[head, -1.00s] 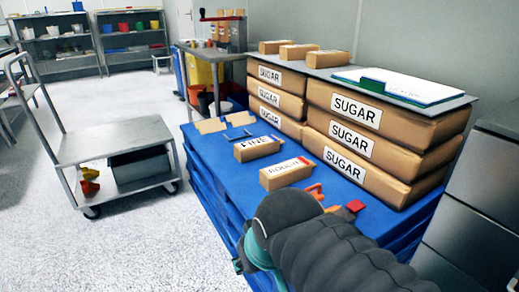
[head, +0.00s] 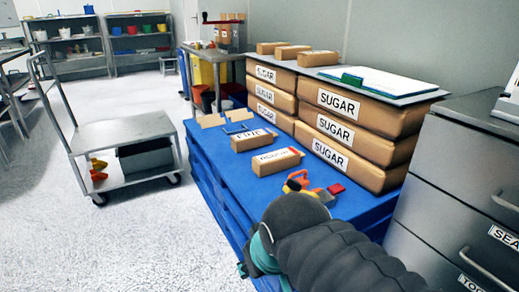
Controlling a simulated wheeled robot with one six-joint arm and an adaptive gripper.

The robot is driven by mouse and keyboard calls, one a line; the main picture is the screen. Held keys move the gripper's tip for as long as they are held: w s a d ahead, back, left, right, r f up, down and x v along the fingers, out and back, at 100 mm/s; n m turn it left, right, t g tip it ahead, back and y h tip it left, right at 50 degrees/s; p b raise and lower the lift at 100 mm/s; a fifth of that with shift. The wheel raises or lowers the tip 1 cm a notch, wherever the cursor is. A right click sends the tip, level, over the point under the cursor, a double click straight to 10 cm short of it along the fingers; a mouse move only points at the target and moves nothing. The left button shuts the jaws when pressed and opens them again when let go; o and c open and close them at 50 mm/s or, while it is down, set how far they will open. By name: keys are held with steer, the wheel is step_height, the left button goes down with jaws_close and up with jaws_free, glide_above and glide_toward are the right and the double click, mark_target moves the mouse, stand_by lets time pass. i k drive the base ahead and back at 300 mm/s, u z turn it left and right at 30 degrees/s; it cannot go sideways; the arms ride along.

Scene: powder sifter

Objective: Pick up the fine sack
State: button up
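The fine sack (head: 254,141) is a small brown paper block labelled FINE, lying on the blue pallet (head: 210,165) in the head view. A similar sack labelled ROUGH (head: 277,162) lies just in front of it, with a red mark at its right end. My dark, ribbed arm reaches in from the bottom right, nearer to the camera than both sacks. My gripper's fingers do not show, so its state is hidden. Nothing of mine touches the fine sack.
Large SUGAR sacks (head: 330,152) are stacked behind, under a board with a clipboard (head: 376,82). Orange-handled tools (head: 298,182) and a red block (head: 336,188) lie beyond my arm. A cart (head: 125,133) stands left, drawers (head: 445,185) right. The floor between cart and pallet is clear.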

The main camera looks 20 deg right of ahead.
mark_target(240, 143)
steer(key=k, duration=0.75)
steer(key=u, duration=1.05)
steer(key=i, duration=1.05)
steer(key=u, duration=0.45)
steer(key=i, duration=1)
steer(key=z, duration=1.1)
steer(key=i, duration=0.85)
steer(key=z, duration=1)
